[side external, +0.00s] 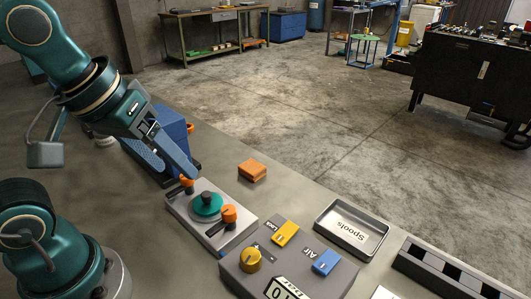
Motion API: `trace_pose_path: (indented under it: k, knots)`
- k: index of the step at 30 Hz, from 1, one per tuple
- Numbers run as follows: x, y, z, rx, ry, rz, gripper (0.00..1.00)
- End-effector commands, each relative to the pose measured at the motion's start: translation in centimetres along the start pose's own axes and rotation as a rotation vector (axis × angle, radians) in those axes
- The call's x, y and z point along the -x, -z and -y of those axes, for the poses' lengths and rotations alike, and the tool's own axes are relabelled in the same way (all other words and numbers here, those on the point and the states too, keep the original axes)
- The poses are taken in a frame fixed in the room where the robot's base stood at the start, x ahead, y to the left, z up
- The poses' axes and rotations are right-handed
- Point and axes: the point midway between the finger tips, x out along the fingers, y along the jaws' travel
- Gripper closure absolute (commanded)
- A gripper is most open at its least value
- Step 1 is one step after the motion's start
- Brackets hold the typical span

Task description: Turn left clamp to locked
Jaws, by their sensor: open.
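A grey fixture plate (180,209) lies on the bench in the side external view. It carries a round teal part (205,204) with a dark knob on top. A clamp with an orange knob (187,184) stands at the plate's upper left end. The other clamp, with a larger orange knob (229,212) and a dark bar, is at its lower right. My gripper (179,171) is open, pointing down to the right, with its fingertips close to the left clamp. I cannot tell whether it touches. The gripper partly hides the area behind the left clamp.
A blue block (171,123) stands behind my gripper. An orange block (252,170) lies beyond the plate. A grey control box (240,281) with a yellow knob (250,260) is in front. A tray labelled Spools (322,207) and a slotted rack (412,279) are right.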

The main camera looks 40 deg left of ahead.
Motion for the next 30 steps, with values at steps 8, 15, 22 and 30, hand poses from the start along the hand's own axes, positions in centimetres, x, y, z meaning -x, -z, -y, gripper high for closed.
trace_pose_path:
  k: [8,15,22,30]
  knots:
    - [-2.4,3.0,-2.2,0.245,0.071,0.161,0.33]
    - [-6.6,3.9,-3.8,0.349,0.166,0.297,0.33]
    - [-9.2,3.0,-4.1,0.328,0.216,0.373,0.33]
    - [-11.7,1.6,-3.7,0.321,0.224,0.387,0.33]
